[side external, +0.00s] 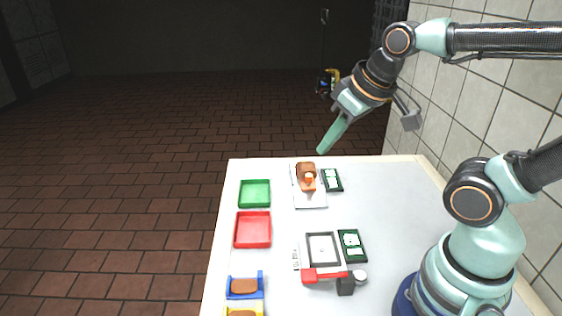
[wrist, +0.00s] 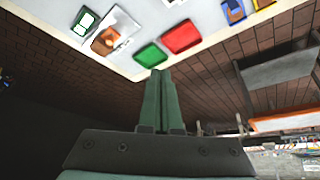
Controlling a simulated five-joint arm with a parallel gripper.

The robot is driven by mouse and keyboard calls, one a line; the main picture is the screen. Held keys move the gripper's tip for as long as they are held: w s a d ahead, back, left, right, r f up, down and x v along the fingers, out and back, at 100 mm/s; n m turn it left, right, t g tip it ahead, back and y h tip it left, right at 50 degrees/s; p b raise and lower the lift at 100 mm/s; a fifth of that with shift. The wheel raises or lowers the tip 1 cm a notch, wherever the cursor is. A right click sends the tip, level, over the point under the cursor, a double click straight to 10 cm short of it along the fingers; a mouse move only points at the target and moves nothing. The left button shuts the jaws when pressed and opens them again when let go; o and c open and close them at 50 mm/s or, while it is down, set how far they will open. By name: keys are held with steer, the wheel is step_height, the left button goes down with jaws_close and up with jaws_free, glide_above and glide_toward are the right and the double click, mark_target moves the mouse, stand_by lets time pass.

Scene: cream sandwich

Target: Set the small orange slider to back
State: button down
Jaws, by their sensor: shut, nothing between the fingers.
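The small orange slider (side external: 308,178) appears as an orange knob with a pale top, on a white plate (side external: 311,201) near the far edge of the table. A brown-orange block (side external: 306,168) is right behind it. In the wrist view the orange and brown parts (wrist: 106,40) show at the upper left, too small to tell the slider's exact position. My gripper (side external: 322,150) is shut and empty, raised above the table's far edge and apart from the slider. In the wrist view its green fingers (wrist: 159,75) are together, over the table's edge.
A green tray (side external: 255,181) and a red tray (side external: 252,214) lie on the left. A green-framed board (side external: 332,180) is beside the plate. A grey frame (side external: 308,250), another board (side external: 352,232), a red-handled item (side external: 323,275) and a blue holder (side external: 245,274) are nearer.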

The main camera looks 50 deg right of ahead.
steer(key=c, duration=1.5)
jaws_free()
steer(key=shift+c, duration=0.2)
steer(key=o, duration=0.8)
steer(key=shift+w+d, duration=0.15)
steer(key=shift+w, duration=0.1)
steer(key=shift+o, duration=0.2)
steer(key=m+g, duration=0.6)
glide_above(309, 175)
step_height(309, 175, down, 10)
steer(key=r, duration=0.1)
step_height(309, 175, down, 12)
steer(key=shift+f, duration=0.15)
jaws_close()
